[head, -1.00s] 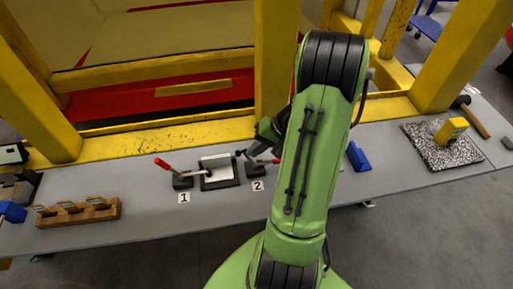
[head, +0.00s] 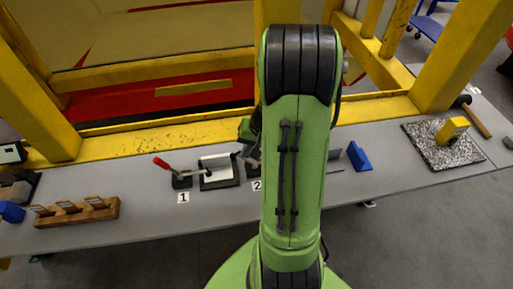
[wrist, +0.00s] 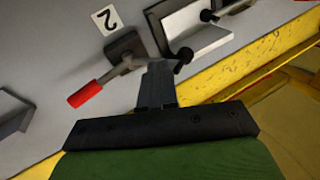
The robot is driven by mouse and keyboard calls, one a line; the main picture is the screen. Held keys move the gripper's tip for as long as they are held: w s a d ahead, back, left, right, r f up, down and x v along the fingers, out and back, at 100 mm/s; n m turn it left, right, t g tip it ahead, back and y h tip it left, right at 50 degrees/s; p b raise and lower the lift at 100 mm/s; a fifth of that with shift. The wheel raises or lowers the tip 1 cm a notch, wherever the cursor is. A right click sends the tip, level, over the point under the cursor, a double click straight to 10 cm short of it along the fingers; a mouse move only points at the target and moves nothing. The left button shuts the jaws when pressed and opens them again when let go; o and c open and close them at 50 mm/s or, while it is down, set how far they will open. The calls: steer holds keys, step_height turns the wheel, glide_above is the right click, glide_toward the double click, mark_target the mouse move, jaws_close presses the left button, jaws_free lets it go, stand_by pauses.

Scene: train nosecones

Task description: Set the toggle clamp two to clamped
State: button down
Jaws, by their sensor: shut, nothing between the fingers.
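Toggle clamp two, beside the label 2, has a dark base (wrist: 122,47), a red-tipped handle (wrist: 86,94) pointing lower left and a bar ending in a black tip (wrist: 183,57). The tip shows near the edge of a white plate in a dark fixture (wrist: 196,42); I cannot tell whether it touches. My gripper (wrist: 160,68) is shut and empty, its fingertips close to the bar between base and tip; contact is unclear.
Toggle clamp one (head: 181,181), with a red handle, stands left of the fixture. A yellow frame (head: 160,138) runs behind the grey bench (head: 140,205). A wooden block (head: 78,213) lies left. A blue piece (head: 359,157) and a speckled plate (head: 432,154) lie right.

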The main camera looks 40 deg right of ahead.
mark_target(235, 157)
steer(key=shift+w+a+f+g+h, duration=0.3)
steer(key=shift+w+a+g+h, duration=0.2)
steer(key=shift+a+h, duration=0.25)
steer(key=shift+w+a+f+g+h+b, duration=0.3)
steer(key=shift+a+g+h, duration=0.1)
steer(key=shift+h, duration=0.15)
steer(key=shift+w+a+f+g+h+b, duration=0.2)
steer(key=shift+w+a+f+g+h, duration=0.1)
steer(key=shift+a+h, duration=0.15)
steer(key=shift+w+a+f+g+h, duration=0.35)
steer(key=shift+a+f+g+h, duration=0.3)
steer(key=shift+h, duration=0.5)
steer(key=shift+w+a+f+g+h+b, duration=0.2)
steer(key=shift+f+g+h+b, duration=0.4)
steer(key=shift+h, duration=0.2)
steer(key=shift+w+f, duration=0.1)
steer(key=shift+f, duration=0.15)
steer(key=shift+a+f, duration=0.15)
steer(key=shift+a, duration=0.05)
steer(key=shift+n, duration=0.3)
